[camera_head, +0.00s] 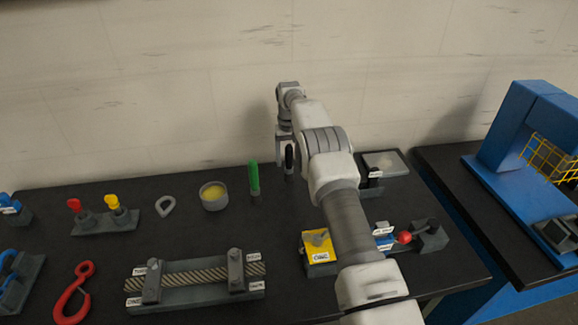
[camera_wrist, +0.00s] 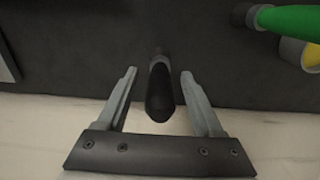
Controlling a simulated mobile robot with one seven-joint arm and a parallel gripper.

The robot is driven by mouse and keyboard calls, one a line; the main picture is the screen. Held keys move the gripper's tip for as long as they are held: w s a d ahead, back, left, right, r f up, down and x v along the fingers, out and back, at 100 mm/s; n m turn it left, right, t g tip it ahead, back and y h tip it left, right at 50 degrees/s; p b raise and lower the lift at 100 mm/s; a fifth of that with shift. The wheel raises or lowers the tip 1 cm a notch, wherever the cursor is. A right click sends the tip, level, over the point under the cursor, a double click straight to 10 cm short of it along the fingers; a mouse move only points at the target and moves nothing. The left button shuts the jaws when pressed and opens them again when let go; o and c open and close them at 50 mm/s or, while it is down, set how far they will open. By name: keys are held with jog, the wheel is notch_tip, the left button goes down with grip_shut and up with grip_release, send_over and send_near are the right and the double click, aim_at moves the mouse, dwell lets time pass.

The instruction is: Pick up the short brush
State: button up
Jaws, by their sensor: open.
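A black-handled tool (camera_head: 289,158), likely the short brush, stands upright at the back of the dark table, partly hidden by my gripper. In the wrist view the black handle (camera_wrist: 160,92) lies between the two fingers, with a gap on each side. My gripper (camera_wrist: 158,74) is open around it and does not visibly touch it. In the head view my gripper (camera_head: 285,160) points down beside the handle. A green-handled tool (camera_head: 253,178) stands upright just to the left; it also shows at the top right of the wrist view (camera_wrist: 290,20). The lower end of the black tool is hard to see.
A round tin with yellow contents (camera_head: 213,196) stands left of the green tool. A rope clamp fixture (camera_head: 195,280) and a red hook (camera_head: 73,293) are at the front. A yellow block (camera_head: 318,247) lies near my arm. The wall is close behind.

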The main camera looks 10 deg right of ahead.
grip_shut()
jog(key=shift+r, duration=0.2)
